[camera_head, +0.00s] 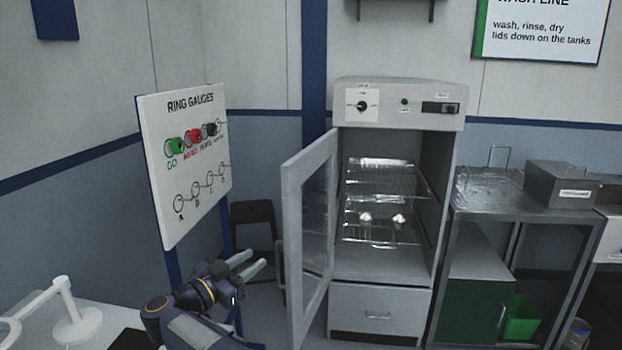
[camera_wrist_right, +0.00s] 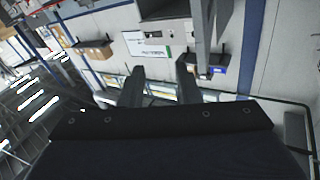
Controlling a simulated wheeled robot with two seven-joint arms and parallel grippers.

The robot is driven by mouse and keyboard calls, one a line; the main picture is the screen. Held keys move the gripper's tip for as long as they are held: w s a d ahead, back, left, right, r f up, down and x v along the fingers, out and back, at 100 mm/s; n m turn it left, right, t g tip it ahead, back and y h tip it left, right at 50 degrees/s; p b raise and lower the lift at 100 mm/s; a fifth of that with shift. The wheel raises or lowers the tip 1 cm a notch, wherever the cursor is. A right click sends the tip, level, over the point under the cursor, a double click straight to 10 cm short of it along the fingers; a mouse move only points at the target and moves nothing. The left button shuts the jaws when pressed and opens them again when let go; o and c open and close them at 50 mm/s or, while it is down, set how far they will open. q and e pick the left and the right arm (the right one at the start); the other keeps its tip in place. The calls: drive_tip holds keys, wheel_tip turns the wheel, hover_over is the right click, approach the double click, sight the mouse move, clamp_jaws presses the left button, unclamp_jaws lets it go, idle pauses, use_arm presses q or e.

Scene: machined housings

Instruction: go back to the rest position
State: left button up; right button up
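On the cabinet's lower wire rack (camera_head: 380,235) lie two small shiny parts (camera_head: 366,217), too small to tell in detail. The upper rack (camera_head: 382,172) looks empty.
A ring gauge board (camera_head: 190,150) is behind the arm. A white stand (camera_head: 75,322) is on a light surface at lower left. A steel bench (camera_head: 530,222) with a grey box (camera_head: 563,184) is at right.

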drive_tip(key=w+d+r+n+t+y, duration=0.1)
drive_tip(key=w+d+r+t+y, duration=0.15)
drive_tip(key=r, duration=0.25)
drive_tip(key=w+d+r+n+t+y, duration=0.1)
drive_tip(key=w+d+r, duration=0.2)
drive_tip(key=w+r, duration=0.15)
drive_tip(key=d+r+n+t+y+b, duration=0.15)
drive_tip(key=d+r+n+y, duration=0.25)
drive_tip(key=d+r+y, duration=0.5)
drive_tip(key=s+d+n+y, duration=0.2)
drive_tip(key=s+d+y, duration=0.1)
drive_tip(key=s+d, duration=0.3)
drive_tip(key=s+d+f+g, duration=0.4)
drive_tip(key=s+f, duration=0.5)
drive_tip(key=s, duration=0.4)
drive_tip(key=s+d+f+g, duration=0.5)
drive_tip(key=s+f, duration=0.5)
drive_tip(key=s, duration=0.4)
drive_tip(key=s+d+f+g, duration=0.4)
drive_tip(key=s+f, duration=0.6)
drive_tip(key=s, duration=0.3)
drive_tip(key=shift+s+d+g+b, duration=0.2)
drive_tip(key=shift+d+g+b, duration=0.25)
drive_tip(key=shift+d, duration=0.15)
